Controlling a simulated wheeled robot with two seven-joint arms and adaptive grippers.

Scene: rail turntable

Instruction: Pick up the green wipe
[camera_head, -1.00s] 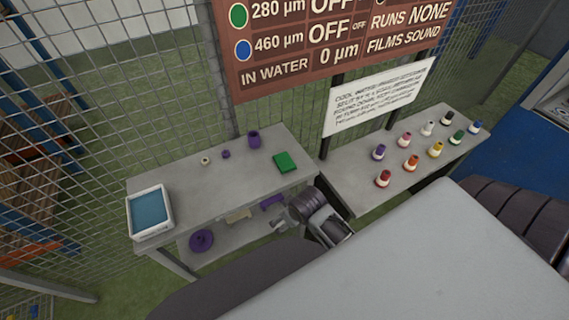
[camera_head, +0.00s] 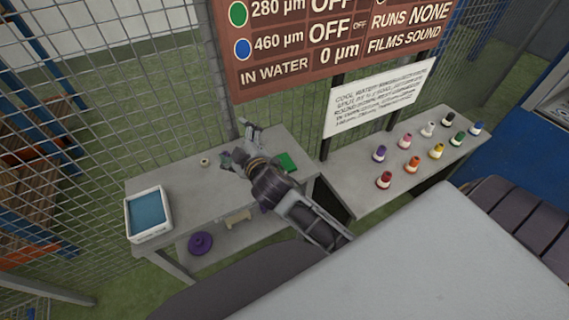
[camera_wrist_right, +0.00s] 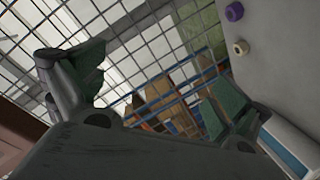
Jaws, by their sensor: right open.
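The green wipe (camera_head: 288,161) lies on the grey table (camera_head: 165,178), near its right end. In the head view my right arm partly covers it. My right gripper (camera_head: 238,140) is open and empty above the table, to the left of the wipe, with its fingers pointing to the back left. In the right wrist view the two fingers of the right gripper (camera_wrist_right: 155,100) are spread wide with nothing between them. The wipe does not show in that view. My left gripper is not in view.
A white tray of blue liquid (camera_head: 147,213) stands at the table's left end. A small pale ring (camera_head: 204,161) sits on the tabletop; a small purple piece (camera_wrist_right: 234,12) shows in the wrist view. Several coloured bottles (camera_head: 411,165) stand on the right table. A mesh fence runs behind.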

